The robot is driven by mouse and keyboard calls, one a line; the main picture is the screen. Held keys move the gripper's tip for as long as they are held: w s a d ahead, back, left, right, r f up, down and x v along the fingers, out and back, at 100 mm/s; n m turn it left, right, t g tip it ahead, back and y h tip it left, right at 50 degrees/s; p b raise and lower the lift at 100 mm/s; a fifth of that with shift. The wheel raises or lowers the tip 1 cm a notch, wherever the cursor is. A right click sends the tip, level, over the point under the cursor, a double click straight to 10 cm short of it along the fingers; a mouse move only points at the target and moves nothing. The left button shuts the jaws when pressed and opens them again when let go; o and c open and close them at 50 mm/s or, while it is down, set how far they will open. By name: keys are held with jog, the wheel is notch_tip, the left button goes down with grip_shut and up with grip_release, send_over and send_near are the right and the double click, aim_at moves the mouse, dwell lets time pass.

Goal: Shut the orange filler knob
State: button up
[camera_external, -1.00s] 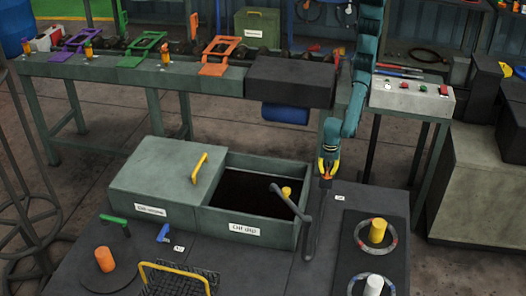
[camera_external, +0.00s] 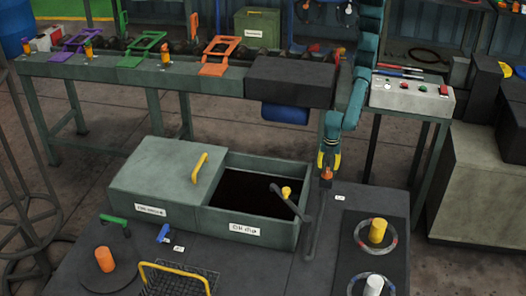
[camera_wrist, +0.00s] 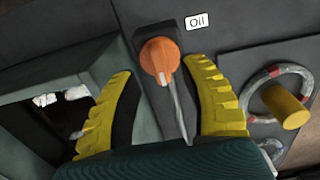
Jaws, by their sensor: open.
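The orange filler knob (camera_wrist: 160,58) is round, with a pale mark on its lower edge, and sits on a dark base beside the white "Oil" label (camera_wrist: 198,21). In the external view the knob (camera_external: 327,174) shows just below my gripper (camera_external: 329,164). My gripper (camera_wrist: 160,72) is open, with one yellow finger on each side of the knob in the wrist view. The knob appears beyond the fingertips, and I see no contact. A grey rod (camera_wrist: 181,108) runs from near the knob back between the fingers.
A yellow post in a ring (camera_external: 377,230) and a white post (camera_external: 373,284) are to the right. Another orange knob (camera_external: 105,259) is at the front left.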

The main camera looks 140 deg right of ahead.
aim_at(327, 170)
notch_tip(327, 170, up, 9)
dwell(0.7)
